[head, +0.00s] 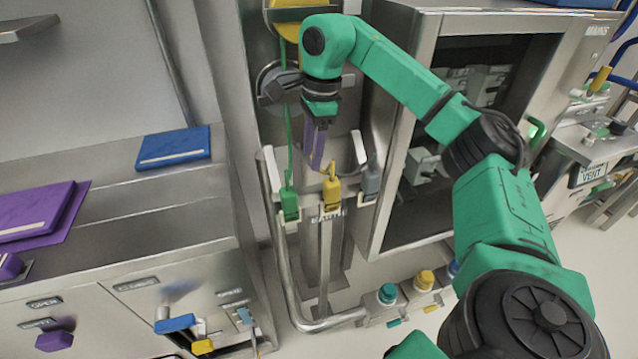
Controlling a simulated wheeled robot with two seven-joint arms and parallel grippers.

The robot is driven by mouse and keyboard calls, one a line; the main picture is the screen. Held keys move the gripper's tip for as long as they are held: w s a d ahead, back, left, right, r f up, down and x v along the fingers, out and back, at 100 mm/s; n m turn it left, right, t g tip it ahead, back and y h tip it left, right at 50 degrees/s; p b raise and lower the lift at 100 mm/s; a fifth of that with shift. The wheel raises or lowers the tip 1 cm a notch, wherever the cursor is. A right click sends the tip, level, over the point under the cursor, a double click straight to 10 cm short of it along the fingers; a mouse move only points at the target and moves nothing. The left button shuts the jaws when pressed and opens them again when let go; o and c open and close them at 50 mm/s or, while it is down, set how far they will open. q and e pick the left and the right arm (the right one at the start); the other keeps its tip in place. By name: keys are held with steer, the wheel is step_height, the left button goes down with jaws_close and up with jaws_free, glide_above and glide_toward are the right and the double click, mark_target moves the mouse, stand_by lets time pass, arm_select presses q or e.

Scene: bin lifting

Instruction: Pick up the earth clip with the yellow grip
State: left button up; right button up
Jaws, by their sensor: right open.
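The earth clip with the yellow grip (332,192) hangs on a metal rail in the middle of the head view, above a partly covered label. A clip with a green grip (289,204) hangs to its left, with a green cable running up from it. A clip with a grey grip (371,182) hangs to its right. My right gripper (318,160) points down just above and slightly left of the yellow clip. It is open and appears apart from the clip. My left gripper is not in view.
An open steel cabinet (424,20) stands right of the rail. A steel counter (120,215) on the left bears a blue book (173,147) and a purple book (38,212). A bent pipe (284,270) runs below the rail, near coloured knobs (388,293).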

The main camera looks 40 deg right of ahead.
mark_target(331, 194)
steer(key=shift+g+h, duration=0.3)
steer(key=shift+h, duration=0.2)
steer(key=d, duration=0.1)
steer(key=s+d, duration=0.1)
steer(key=d+r, duration=0.1)
steer(key=shift+s+d, duration=0.25)
steer(key=shift+d, duration=0.05)
steer(key=f+b, duration=0.1)
steer(key=s+f+b, duration=0.1)
steer(key=f, duration=0.1)
step_height(331, 194, down, 10)
steer(key=shift+f, duration=0.15)
steer(key=shift+w+f, duration=0.1)
steer(key=shift+f, duration=0.2)
jaws_close()
